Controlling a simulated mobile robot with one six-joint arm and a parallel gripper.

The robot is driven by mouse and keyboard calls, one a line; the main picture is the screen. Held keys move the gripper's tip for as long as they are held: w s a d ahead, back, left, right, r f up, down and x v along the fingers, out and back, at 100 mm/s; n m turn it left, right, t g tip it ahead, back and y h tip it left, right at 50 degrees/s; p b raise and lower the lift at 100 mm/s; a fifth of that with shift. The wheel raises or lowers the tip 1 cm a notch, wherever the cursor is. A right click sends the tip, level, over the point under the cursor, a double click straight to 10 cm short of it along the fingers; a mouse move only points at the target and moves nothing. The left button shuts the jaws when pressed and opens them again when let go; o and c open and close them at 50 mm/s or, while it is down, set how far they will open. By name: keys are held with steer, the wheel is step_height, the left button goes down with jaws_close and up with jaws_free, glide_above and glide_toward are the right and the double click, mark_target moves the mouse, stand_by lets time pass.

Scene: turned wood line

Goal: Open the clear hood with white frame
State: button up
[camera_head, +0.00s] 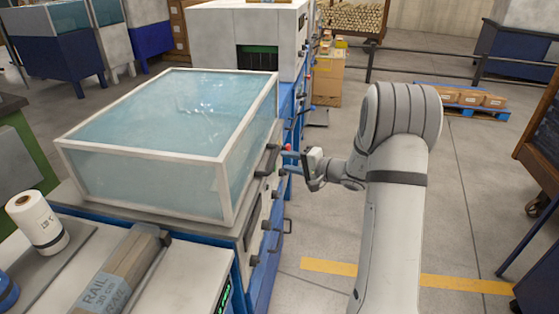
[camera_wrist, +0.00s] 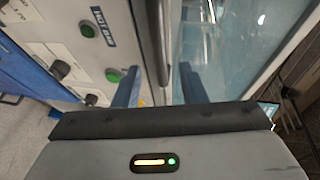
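The clear hood with white frame (camera_head: 175,155) sits down on the machine at left in the head view, looking closed. Its clear panel also shows at right in the wrist view (camera_wrist: 225,40). A dark bar handle (camera_head: 268,160) is on its right side. In the wrist view the handle (camera_wrist: 156,40) runs down between my two blue fingers. My gripper (camera_wrist: 160,85) is open, with a gap to the handle on each side. In the head view my gripper (camera_head: 288,160) is just right of the handle. How deep the handle lies between the fingers is unclear.
The machine's front panel (camera_wrist: 70,50) has knobs and green buttons close to my left finger. A white machine (camera_head: 215,35) stands behind. The floor at right is mostly clear.

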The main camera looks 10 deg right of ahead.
steer(key=x, duration=0.4)
steer(key=shift+w+a, duration=0.2)
steer(key=shift+w, duration=0.05)
steer(key=shift+c, duration=0.2)
jaws_close()
